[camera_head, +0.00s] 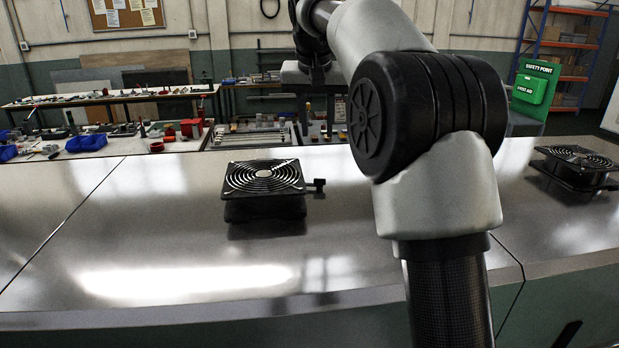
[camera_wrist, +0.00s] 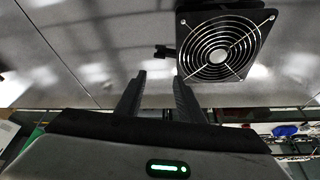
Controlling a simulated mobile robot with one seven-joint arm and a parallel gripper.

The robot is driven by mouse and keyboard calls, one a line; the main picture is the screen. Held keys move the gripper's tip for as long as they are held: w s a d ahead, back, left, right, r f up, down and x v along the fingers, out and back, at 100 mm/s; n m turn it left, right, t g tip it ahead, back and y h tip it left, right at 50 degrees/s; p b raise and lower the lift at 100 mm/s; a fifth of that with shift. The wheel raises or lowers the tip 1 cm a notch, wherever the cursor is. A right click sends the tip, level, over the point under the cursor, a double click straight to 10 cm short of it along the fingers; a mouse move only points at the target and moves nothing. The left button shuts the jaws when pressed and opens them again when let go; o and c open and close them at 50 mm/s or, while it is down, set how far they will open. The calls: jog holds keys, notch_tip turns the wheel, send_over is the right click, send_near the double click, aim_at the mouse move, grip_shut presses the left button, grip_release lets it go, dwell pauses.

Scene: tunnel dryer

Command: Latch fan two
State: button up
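A black square fan (camera_head: 263,178) with a ringed wire guard stands on the metal dryer top, left of my arm in the head view. A small dark latch (camera_head: 318,184) sticks out from its right side. In the wrist view a fan (camera_wrist: 220,44) shows at the upper right, with a dark latch (camera_wrist: 165,52) on its left side. My gripper (camera_wrist: 159,76) is open and empty, its two fingers apart below the latch in that picture. No contact with the latch shows. A second fan (camera_head: 580,160) sits at the far right. I see no number on either fan.
The metal dryer top (camera_head: 150,230) is bare around the nearer fan. Behind it stand benches with tools and blue bins (camera_head: 87,142). A green safety point stand (camera_head: 532,90) and a shelf rack (camera_head: 572,45) are at the back right.

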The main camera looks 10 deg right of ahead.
jog(key=x, duration=1.7)
jog(key=shift+f, duration=0.15)
